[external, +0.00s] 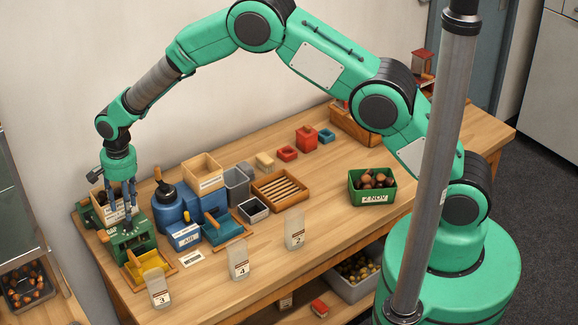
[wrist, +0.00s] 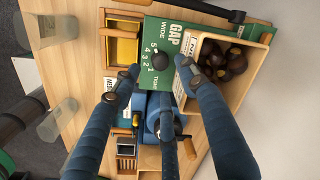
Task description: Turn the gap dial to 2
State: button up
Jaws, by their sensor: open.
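The gap dial is a round black knob (wrist: 160,61) on a green panel (wrist: 178,28) marked GAP, WIDE and TIGHT, with numbers 1 to 5 around the knob. I cannot tell which number it points to. In the external view the green machine (external: 127,244) stands at the table's left end; its dial is too small to make out. My gripper (external: 125,213) points down just above this machine. In the wrist view my gripper (wrist: 156,72) is open, its blue fingers spread around the knob's area. I cannot tell whether any finger touches the knob.
A wooden hopper (wrist: 238,92) with chestnuts sits close beside the dial. A yellow tray (external: 150,264) lies in front of the machine. A blue machine (external: 172,208) stands to its right. Numbered bags (external: 239,260) stand along the front edge.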

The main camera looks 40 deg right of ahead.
aim_at(127, 224)
jog(key=shift+w+a+f, duration=0.1)
jog(key=shift+f, duration=1.35)
jog(key=shift+w+a+f, duration=0.1)
jog(key=shift+f, duration=1.3)
grip_shut()
